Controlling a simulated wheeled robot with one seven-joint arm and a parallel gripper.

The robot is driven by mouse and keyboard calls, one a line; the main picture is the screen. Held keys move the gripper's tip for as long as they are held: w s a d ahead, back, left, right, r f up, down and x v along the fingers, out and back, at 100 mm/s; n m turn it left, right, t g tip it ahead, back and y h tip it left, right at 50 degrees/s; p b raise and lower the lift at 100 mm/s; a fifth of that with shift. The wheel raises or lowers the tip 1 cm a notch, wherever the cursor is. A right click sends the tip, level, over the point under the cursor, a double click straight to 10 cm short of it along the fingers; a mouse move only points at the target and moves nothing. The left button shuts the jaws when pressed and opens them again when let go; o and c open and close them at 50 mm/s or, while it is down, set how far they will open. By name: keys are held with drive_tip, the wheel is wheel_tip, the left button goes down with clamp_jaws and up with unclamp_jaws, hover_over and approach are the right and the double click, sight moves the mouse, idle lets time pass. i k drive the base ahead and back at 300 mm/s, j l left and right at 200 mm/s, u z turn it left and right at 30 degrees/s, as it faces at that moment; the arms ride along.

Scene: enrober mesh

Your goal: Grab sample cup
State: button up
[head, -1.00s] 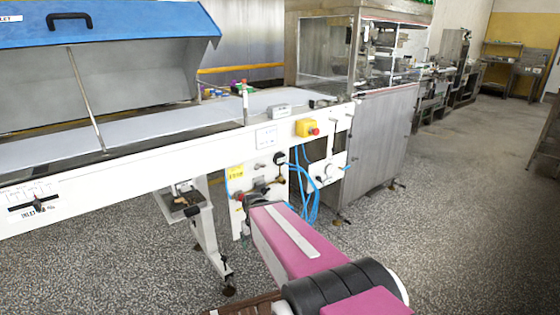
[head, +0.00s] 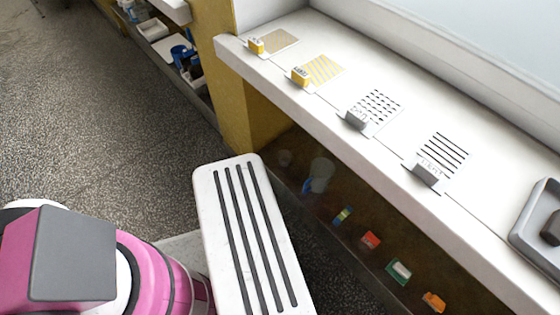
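In the head view, a pale translucent jug-like vessel (head: 320,174) with a blue part stands in the shaded space under the white counter. My gripper is not in view; only pink and grey parts of my arm show at the lower left.
The white counter (head: 395,143) carries several patterned plates with small blocks, and a grey tray (head: 541,222) at the right. Small coloured items, including an orange one (head: 433,302), lie below. A yellow post (head: 232,90) stands at the counter's left end. Speckled floor at left is open.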

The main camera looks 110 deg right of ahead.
sight(285, 156)
drive_tip(key=z, duration=4.75)
drive_tip(key=k+l+u, duration=0.1)
drive_tip(key=k, duration=0.45)
drive_tip(key=l, duration=0.1)
